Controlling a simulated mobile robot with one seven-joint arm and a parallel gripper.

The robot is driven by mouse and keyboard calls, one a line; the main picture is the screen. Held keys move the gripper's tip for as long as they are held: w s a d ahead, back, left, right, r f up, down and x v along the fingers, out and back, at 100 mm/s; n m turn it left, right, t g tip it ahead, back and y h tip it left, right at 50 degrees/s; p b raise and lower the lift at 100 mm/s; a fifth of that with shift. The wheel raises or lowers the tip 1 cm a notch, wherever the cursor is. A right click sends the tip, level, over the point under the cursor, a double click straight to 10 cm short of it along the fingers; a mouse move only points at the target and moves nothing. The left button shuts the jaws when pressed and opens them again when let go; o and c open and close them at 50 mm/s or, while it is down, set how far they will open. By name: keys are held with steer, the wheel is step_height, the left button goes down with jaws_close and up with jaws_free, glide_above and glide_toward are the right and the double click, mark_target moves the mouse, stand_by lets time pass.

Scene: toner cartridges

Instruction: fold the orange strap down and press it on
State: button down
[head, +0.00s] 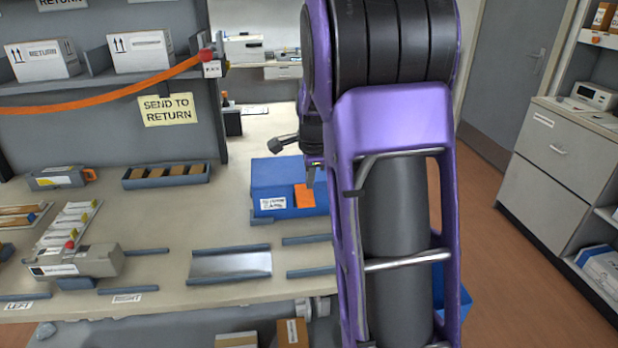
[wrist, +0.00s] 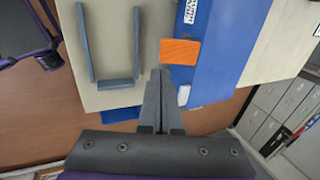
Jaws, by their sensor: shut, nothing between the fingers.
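A blue box (head: 270,180) stands on the bench with white labels on its front. A short flat orange strap (head: 305,196) shows at the box's right front; in the wrist view the strap (wrist: 180,51) lies across the box's edge (wrist: 215,75). I cannot tell whether all of it lies flat. My gripper (head: 311,183) is shut and empty, pointing down beside the strap. In the wrist view my gripper (wrist: 159,74) has its tips just short of the strap's near edge; touching or apart is unclear. My arm hides the bench to the right.
A long orange band (head: 110,98) hangs across the shelf front at the left. A grey cartridge (head: 75,262), a metal plate (head: 230,265) and low rails (head: 310,240) sit on the bench. The middle of the bench (head: 185,215) is clear.

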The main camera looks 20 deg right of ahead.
mark_target(307, 201)
steer(key=x, duration=1)
steer(key=shift+w+f, duration=0.1)
steer(key=shift+f, duration=0.05)
steer(key=shift+f+b, duration=0.1)
steer(key=shift+b, duration=0.2)
